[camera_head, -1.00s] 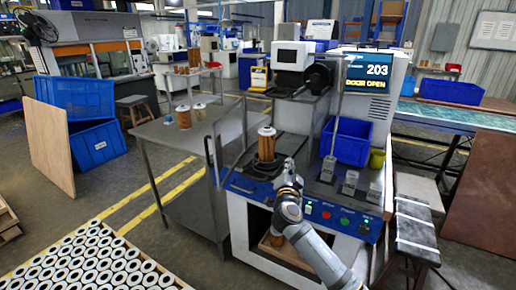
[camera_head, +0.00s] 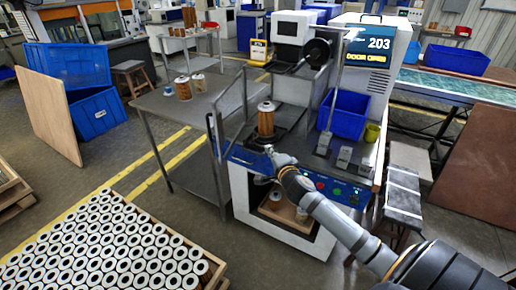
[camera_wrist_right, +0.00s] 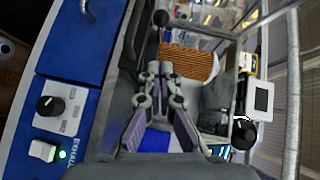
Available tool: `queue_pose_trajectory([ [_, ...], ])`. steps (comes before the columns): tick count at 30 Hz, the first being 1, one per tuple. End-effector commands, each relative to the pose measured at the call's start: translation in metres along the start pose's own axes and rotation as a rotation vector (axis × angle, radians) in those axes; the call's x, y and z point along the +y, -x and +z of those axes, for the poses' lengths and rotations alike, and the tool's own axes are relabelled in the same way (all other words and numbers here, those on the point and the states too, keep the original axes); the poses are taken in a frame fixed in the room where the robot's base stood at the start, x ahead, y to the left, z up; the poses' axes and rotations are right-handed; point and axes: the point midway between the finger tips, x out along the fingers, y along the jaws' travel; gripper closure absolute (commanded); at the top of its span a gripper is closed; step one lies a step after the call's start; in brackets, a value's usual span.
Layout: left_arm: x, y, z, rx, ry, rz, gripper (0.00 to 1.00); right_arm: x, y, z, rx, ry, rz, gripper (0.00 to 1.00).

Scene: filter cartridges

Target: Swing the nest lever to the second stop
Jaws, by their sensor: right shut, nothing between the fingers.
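The filter cartridge (camera_head: 266,118), with orange pleats and a pale top, stands upright in the dark nest (camera_head: 252,141) of the test machine. It also shows beyond my fingers in the right wrist view (camera_wrist_right: 188,62). A black ball knob (camera_wrist_right: 160,18), which looks like the nest lever's end, lies just ahead of my fingertips in that view. Contact with it cannot be told, nor at which stop the lever is. My right gripper (camera_wrist_right: 160,69) is shut and empty; in the head view it (camera_head: 268,154) is at the nest's front edge. My left gripper is out of view.
The machine's screen (camera_head: 369,50) reads 203 and DOOR OPEN. A blue bin (camera_head: 344,115) and grey switch blocks stand right of the nest. A metal frame (camera_head: 213,125) rises at its left. A crate of cartridges (camera_head: 105,245) lies at the front left.

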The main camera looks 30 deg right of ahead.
Motion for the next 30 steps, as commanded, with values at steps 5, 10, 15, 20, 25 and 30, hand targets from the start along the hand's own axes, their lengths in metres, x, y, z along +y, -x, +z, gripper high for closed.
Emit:
queue_pose_trajectory([
  [5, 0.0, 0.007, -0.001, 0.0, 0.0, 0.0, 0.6, -0.003, -0.032, 0.007, 0.001, -0.009, 0.0, 1.0],
  [10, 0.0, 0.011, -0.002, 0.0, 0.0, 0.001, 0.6, -0.002, -0.047, 0.023, 0.0, -0.003, 0.0, 1.0],
  [15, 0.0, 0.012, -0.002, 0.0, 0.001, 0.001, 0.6, -0.001, -0.052, 0.028, -0.001, 0.001, 0.0, 1.0],
  [20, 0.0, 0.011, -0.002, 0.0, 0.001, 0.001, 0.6, 0.0, -0.052, 0.029, -0.001, 0.002, 0.0, 1.0],
  [25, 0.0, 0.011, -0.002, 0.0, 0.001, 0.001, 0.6, 0.0, -0.052, 0.029, 0.001, 0.002, 0.0, 1.0],
  [30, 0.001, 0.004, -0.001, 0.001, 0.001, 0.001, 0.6, 0.001, -0.053, 0.03, 0.015, -0.002, 0.002, 1.0],
])
